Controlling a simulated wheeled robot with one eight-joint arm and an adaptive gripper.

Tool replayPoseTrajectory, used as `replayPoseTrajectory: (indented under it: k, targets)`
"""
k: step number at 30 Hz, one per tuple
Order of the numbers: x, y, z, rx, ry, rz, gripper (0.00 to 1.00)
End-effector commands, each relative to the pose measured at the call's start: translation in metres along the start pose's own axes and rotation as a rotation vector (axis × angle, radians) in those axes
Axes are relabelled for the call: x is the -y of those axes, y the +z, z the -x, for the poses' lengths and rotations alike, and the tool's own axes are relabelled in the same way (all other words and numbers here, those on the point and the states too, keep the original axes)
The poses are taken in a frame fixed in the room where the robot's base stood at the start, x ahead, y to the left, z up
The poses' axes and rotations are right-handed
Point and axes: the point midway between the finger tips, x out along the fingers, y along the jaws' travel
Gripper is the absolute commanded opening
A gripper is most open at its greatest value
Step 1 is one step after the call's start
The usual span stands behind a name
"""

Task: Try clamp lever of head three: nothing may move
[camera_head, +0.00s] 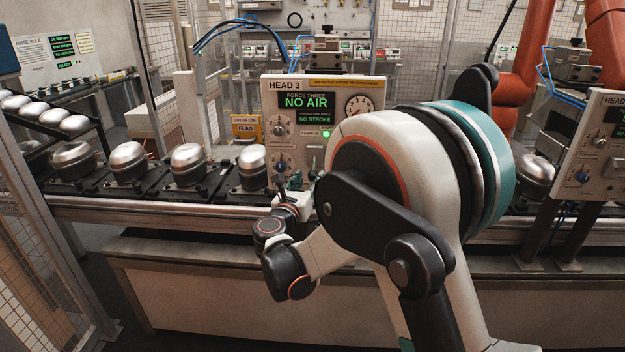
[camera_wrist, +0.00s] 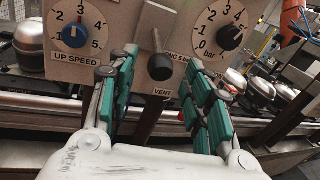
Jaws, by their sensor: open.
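The head 3 panel (camera_head: 330,88) stands behind the line; its screen (camera_head: 306,103) reads NO AIR and NO STROKE. A green lamp (camera_head: 326,133) is lit beside a small label that seems to read clamp up. In the wrist view, a lever with a black ball knob (camera_wrist: 160,67) hangs down above a VENT label (camera_wrist: 161,92). My gripper (camera_wrist: 161,62) is open, its green-padded fingers either side of that knob, with visible gaps and no clear contact. In the head view, my gripper (camera_head: 285,182) is small below the panel, partly hidden by my arm.
An UP SPEED dial (camera_wrist: 75,35) and a bar dial (camera_wrist: 230,37) flank the lever. Domed compressors (camera_head: 188,163) stand on the conveyor left of the panel. A yellow sign (camera_head: 246,128) stands left of it. Another panel (camera_head: 600,135) is at far right.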

Motion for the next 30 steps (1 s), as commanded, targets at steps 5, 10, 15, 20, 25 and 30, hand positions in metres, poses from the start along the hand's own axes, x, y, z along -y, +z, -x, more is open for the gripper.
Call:
replayPoseTrajectory:
  k: [5,10,15,20,25,30]
  targets:
    - [0.000,-0.001,-0.024,0.000,-0.001,0.000,0.46]
    - [0.000,0.000,-0.034,0.000,0.000,-0.001,0.46]
    - [0.000,0.000,-0.035,0.000,0.001,-0.001,0.46]
    - [0.000,0.000,-0.035,0.000,0.001,-0.001,0.37]
    - [0.000,0.000,-0.035,0.000,0.000,-0.001,0.00]
    - [0.000,0.001,-0.035,-0.002,0.001,0.000,0.00]
